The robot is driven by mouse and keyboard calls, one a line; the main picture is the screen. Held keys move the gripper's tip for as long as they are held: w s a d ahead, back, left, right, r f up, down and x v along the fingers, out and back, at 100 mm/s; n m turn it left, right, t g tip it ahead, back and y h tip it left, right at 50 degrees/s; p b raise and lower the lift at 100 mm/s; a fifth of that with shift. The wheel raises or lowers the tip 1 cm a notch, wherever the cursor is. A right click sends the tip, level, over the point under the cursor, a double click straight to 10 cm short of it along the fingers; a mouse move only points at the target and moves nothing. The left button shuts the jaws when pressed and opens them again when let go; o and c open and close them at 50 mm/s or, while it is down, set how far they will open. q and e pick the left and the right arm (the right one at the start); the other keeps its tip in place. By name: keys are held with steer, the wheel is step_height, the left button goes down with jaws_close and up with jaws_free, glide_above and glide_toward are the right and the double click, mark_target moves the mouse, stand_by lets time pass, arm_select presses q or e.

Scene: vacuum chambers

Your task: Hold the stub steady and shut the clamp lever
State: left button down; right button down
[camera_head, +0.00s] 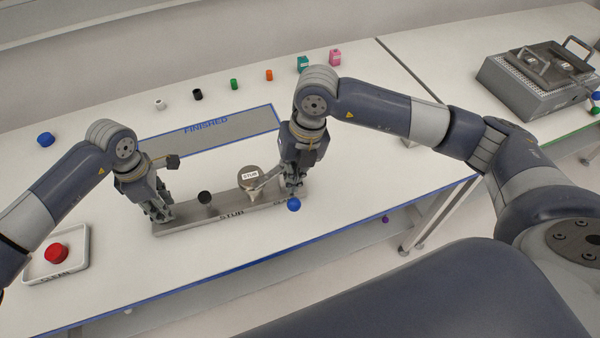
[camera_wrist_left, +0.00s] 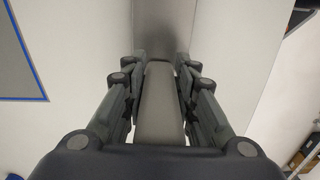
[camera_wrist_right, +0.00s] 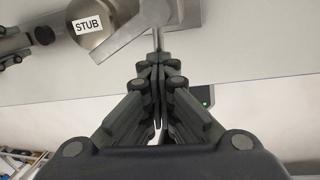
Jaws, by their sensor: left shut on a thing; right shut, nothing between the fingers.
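A steel fixture (camera_head: 184,226) with "STUB" printed on its front lies on the table. A round metal piece (camera_head: 248,174) labelled STUB stands on its right half; it also shows in the right wrist view (camera_wrist_right: 98,22). My left gripper (camera_head: 162,214) is at the fixture's left end, shut on a grey bar (camera_wrist_left: 160,105); I cannot tell how the bar joins the fixture. My right gripper (camera_head: 294,192) is shut and empty at the right end, beside a blue ball (camera_head: 294,204). In the right wrist view its fingertips meet near a thin rod by an angled metal lever (camera_wrist_right: 135,28).
A grey FINISHED mat (camera_head: 230,128) lies behind the fixture. Several small coloured parts stand along the back. The table in front is clear.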

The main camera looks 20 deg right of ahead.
arm_select(q)
steer(key=shift+s+f, duration=0.2)
steer(key=shift+f, duration=0.1)
arm_select(e)
steer(key=shift+w+a+f+m+t, duration=0.1)
steer(key=shift+a+f+m+t, duration=0.1)
steer(key=shift+a+m, duration=0.8)
steer(key=shift+w+a+f+m+t, duration=0.15)
steer(key=shift+a+m, duration=0.3)
steer(key=shift+m, duration=0.95)
steer(key=c, duration=1.8)
jaws_free()
steer(key=shift+s, duration=0.1)
steer(key=shift+o, duration=0.5)
arm_select(q)
steer(key=shift+a, duration=0.1)
arm_select(e)
steer(key=shift+r, duration=0.25)
steer(key=v, duration=1.1)
steer(key=shift+s+r, duration=0.2)
steer(key=shift+r, duration=0.25)
